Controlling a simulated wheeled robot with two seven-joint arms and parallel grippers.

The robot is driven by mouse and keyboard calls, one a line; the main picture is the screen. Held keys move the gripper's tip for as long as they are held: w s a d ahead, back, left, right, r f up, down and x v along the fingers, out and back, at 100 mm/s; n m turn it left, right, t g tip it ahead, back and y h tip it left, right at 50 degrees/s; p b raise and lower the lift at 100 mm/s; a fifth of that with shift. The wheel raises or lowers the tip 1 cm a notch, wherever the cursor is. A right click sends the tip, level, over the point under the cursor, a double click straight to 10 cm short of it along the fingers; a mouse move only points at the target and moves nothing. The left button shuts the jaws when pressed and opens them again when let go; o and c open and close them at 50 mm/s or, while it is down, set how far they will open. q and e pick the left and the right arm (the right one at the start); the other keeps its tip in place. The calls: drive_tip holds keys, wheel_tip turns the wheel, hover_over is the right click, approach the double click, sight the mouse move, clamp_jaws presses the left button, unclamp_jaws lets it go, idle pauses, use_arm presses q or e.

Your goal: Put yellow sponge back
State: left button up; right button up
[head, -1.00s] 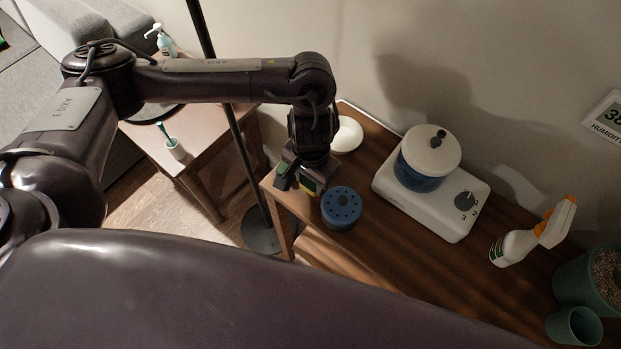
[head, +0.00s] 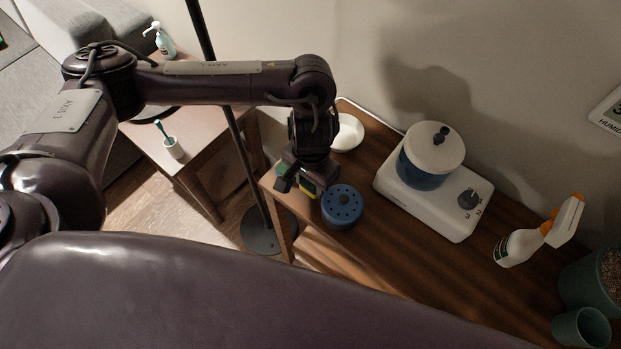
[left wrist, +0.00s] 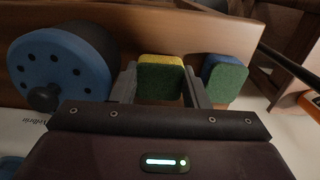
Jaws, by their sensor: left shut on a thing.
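The yellow sponge (left wrist: 161,62), with a green scouring side, sits between the two fingers of my left gripper (left wrist: 160,88) in the left wrist view. In the head view my left gripper (head: 298,187) is low at the near left end of the wooden shelf, and a bit of yellow shows beside its finger. The gripper is shut on the yellow sponge. Whether the sponge touches the shelf is hard to tell. A blue sponge (left wrist: 228,72) with a green side is just right of the gripper in the left wrist view. My right gripper is not in view.
A round blue holder with holes (head: 342,206) stands close beside my left gripper. The wooden shelf (head: 400,235) also carries a white dish (head: 348,133), a white base (head: 440,205) with a lidded blue pot (head: 420,170), and a spray bottle (head: 520,246). A dark pole (head: 240,150) stands left.

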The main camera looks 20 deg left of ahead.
use_arm(q)
drive_tip(key=shift+f, duration=0.2)
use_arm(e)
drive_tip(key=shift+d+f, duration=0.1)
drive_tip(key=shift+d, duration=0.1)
use_arm(q)
drive_tip(key=o, duration=1)
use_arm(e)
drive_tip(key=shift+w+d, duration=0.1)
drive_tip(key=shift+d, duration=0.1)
